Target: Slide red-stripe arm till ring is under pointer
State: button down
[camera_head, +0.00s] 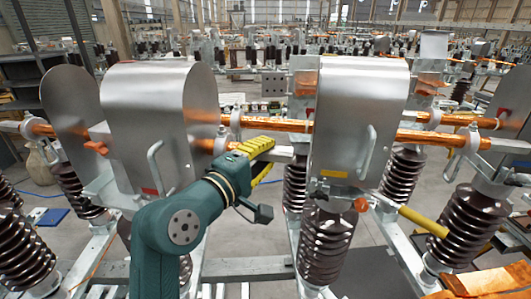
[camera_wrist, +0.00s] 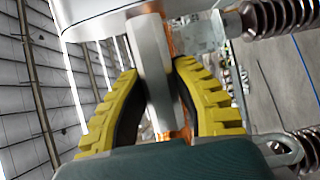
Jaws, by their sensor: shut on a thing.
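The left grey metal cover (camera_head: 150,100) carries a red stripe (camera_head: 150,191) low on its front. My gripper (camera_head: 258,150), with yellow ridged fingers, is at the right side of this cover. It is shut on a grey metal bar (camera_head: 285,153), which shows beyond the fingers towards the right cover. In the wrist view the bar (camera_wrist: 150,60) runs between the two yellow fingers (camera_wrist: 160,100), with copper (camera_wrist: 188,105) close beside it. I cannot pick out the ring or the pointer with certainty; the cover and my gripper hide part of the bar.
A second grey cover (camera_head: 357,110) with a yellow stripe (camera_head: 334,173) stands to the right. A copper tube (camera_head: 275,124) runs behind the bar. Brown ribbed insulators (camera_head: 325,240) stand below. A yellow rod (camera_head: 423,221) sticks out at right.

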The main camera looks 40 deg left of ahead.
jog(key=shift+w+d+p, duration=0.1)
jog(key=shift+d+p, duration=0.05)
jog(key=shift+p, duration=0.3)
jog(key=c, duration=0.8)
grip_release()
jog(key=s+d, duration=0.2)
jog(key=s, duration=0.9)
jog(key=shift+s, duration=0.4)
jog(key=shift+d, duration=0.1)
